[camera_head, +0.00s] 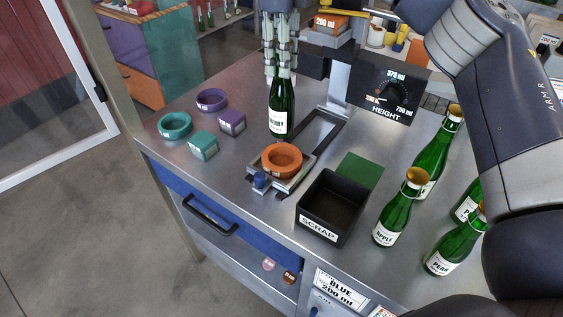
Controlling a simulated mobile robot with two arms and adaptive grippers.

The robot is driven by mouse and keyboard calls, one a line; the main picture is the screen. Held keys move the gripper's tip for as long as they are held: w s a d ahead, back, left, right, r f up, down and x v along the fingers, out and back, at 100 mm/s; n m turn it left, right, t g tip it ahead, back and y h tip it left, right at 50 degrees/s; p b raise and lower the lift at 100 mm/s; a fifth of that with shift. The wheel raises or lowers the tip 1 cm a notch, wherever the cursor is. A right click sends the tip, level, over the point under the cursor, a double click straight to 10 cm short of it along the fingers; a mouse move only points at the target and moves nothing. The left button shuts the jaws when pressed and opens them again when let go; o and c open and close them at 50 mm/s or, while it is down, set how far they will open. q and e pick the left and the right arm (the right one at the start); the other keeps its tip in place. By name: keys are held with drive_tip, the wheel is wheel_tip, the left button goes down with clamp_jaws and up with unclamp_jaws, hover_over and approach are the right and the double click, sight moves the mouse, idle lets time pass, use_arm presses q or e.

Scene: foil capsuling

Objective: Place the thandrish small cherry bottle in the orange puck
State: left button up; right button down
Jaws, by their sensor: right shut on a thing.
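The small green bottle with a white label reading cherry (280,107) is upright, its neck between the fingers of my right gripper (282,70). My right gripper is shut on the bottle's neck and hides its top. The orange puck (268,166) is a round ring sitting on a metal fixture on the bench. The bottle's base shows just behind or above the puck's far rim, apart from the puck's opening. I cannot tell exactly how high the base is over the bench. My left gripper is not in view.
Several green bottles, including apple (393,212) and pear (449,245), stand at right. Teal (174,126) and purple (212,99) rings lie left. A height gauge (388,88) stands behind.

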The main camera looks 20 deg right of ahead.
sight(282, 102)
drive_tip(key=shift+w+f, duration=0.1)
drive_tip(key=shift+f, duration=0.4)
drive_tip(key=f, duration=0.1)
drive_tip(key=f+p, duration=0.1)
drive_tip(key=f, duration=0.2)
drive_tip(key=shift+s+f+p, duration=0.3)
drive_tip(key=shift+f, duration=0.05)
drive_tip(key=shift+w+f, duration=0.1)
drive_tip(key=shift+f, duration=0.6)
wheel_tip(282, 102, down, 2)
drive_tip(key=shift+f+p, duration=0.1)
drive_tip(key=shift+p, duration=0.5)
drive_tip(key=shift+f, duration=0.25)
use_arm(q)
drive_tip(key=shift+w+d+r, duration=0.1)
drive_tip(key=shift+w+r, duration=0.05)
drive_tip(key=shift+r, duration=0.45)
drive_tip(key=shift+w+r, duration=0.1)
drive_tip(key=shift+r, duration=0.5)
use_arm(e)
drive_tip(key=shift+f, duration=0.1)
